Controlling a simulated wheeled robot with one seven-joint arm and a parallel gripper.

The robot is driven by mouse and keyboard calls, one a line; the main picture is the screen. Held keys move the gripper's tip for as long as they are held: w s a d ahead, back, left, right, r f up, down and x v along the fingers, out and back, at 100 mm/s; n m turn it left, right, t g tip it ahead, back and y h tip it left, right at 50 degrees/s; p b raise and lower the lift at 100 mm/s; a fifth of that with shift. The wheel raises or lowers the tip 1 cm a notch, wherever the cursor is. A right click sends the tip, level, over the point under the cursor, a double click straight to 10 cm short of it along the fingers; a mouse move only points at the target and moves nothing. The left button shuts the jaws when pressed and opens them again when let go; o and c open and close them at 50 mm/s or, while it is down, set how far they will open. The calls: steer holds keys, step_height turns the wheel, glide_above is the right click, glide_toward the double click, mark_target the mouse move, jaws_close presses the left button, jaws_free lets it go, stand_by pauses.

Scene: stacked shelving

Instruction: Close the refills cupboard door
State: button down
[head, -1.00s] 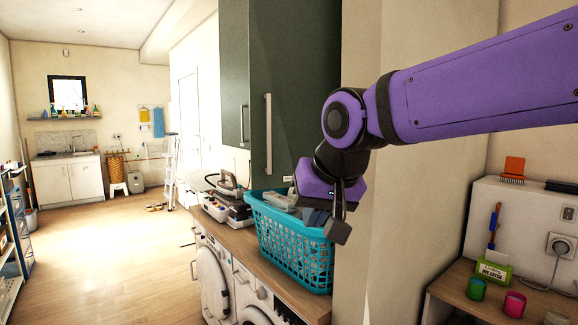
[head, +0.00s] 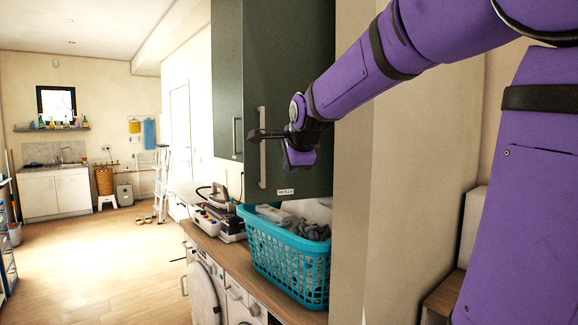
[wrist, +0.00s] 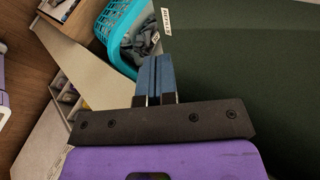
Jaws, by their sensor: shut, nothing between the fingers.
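The refills cupboard door (head: 300,80) is the dark green upper door at centre right in the head view. It has a long pale upright handle (head: 262,165) near its left edge and a small white label at the bottom. The door appears to stand out from its neighbour, partly open. My gripper (head: 255,136) is shut and empty, in front of the door by the handle; I cannot tell whether it touches. In the wrist view, its blue fingers (wrist: 157,62) lie together against the dark green surface (wrist: 250,70), with the label (wrist: 165,20) just beyond.
A teal laundry basket (head: 285,262) with clothes stands on the wooden counter (head: 205,240) below the door. An iron (head: 222,205) sits to its left. Another green cupboard door (head: 226,80) is to the left. A beige wall panel (head: 400,200) is on the right.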

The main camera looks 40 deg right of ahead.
mark_target(277, 184)
steer(key=x, duration=0.6)
steer(key=w+r+x, duration=0.1)
steer(key=x, duration=0.2)
steer(key=shift+w+d, duration=0.2)
steer(key=shift+d, duration=0.05)
steer(key=shift+w+d, duration=0.2)
steer(key=shift+w, duration=0.55)
